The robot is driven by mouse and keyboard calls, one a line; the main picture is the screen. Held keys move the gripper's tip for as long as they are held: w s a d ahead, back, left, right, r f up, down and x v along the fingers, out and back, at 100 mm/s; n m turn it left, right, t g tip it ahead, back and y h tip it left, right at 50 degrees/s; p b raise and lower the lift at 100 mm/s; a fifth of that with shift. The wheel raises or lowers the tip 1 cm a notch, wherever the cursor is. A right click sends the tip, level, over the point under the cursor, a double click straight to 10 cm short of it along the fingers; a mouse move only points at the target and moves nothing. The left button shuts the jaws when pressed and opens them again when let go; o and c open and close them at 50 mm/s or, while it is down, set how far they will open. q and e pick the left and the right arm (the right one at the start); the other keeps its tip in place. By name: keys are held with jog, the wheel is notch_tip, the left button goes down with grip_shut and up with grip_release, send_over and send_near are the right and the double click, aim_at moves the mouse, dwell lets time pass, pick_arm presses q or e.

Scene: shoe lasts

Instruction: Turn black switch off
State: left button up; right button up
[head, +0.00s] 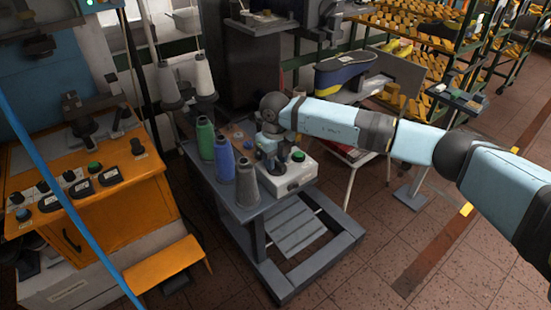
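A white control box (289,177) with a green button (298,156) sits on the grey machine table, right of the thread cones. My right arm reaches in from the right. My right gripper (268,158) points down at the back left part of the box, close above it or touching it. The gripper is small and partly hidden by my wrist, so I cannot tell whether its fingers are open or shut. No black switch on the box can be made out clearly; the gripper covers that part. My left gripper is not in view.
Green (206,138), blue (224,157) and grey (247,183) thread cones stand close to the left of the box. An orange panel (130,170) with several black knobs and a green button is at the left. Yellow lasts fill racks (440,65) behind.

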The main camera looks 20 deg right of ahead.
notch_tip(320, 180, up, 14)
jog(key=shift+b, duration=0.35)
jog(key=shift+f, duration=0.1)
